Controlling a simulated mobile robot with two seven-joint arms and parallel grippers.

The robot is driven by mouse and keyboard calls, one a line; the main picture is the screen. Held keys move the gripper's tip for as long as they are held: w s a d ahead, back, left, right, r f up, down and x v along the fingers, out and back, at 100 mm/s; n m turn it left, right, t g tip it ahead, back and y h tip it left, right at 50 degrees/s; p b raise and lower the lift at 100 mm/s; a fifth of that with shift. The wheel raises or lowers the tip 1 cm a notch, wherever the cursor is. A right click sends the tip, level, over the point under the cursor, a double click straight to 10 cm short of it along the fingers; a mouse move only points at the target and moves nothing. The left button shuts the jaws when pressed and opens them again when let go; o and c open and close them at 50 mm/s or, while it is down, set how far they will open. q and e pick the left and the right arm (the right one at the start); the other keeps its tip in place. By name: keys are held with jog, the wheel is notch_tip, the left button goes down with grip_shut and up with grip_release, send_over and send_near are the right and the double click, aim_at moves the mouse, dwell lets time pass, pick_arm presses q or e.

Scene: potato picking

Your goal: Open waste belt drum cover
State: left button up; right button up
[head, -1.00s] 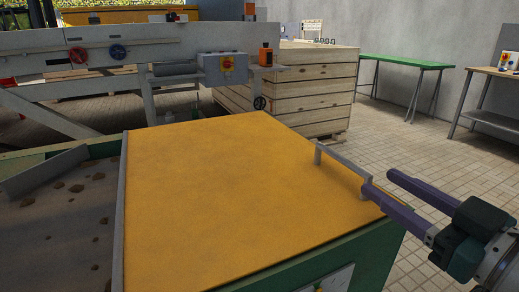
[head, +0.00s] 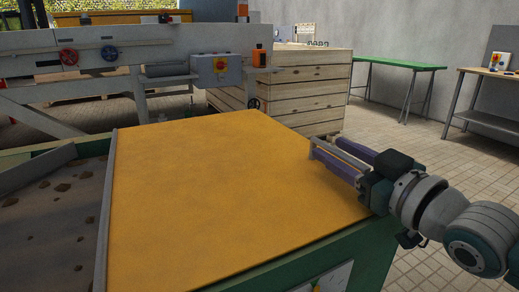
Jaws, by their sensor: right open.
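The waste belt drum cover (head: 210,190) is a flat yellow-orange panel lying closed on a green machine frame. A grey bar handle (head: 334,158) stands up near its right edge. My right gripper (head: 327,149) comes in from the right with its two purple fingers apart and pointing along the handle. The fingers appear to lie on either side of the handle bar; I cannot tell whether either one touches it. The gripper body hides the handle's near end. My left gripper is out of view.
A belt with scattered clods (head: 50,205) lies left of the cover behind a grey edge strip. A grey conveyor with a control box (head: 218,67) stands behind. A wooden crate (head: 300,88) and a green table (head: 400,66) stand at the back right, with open tiled floor between.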

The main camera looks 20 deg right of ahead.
grip_shut()
dwell(0.3)
dwell(1.1)
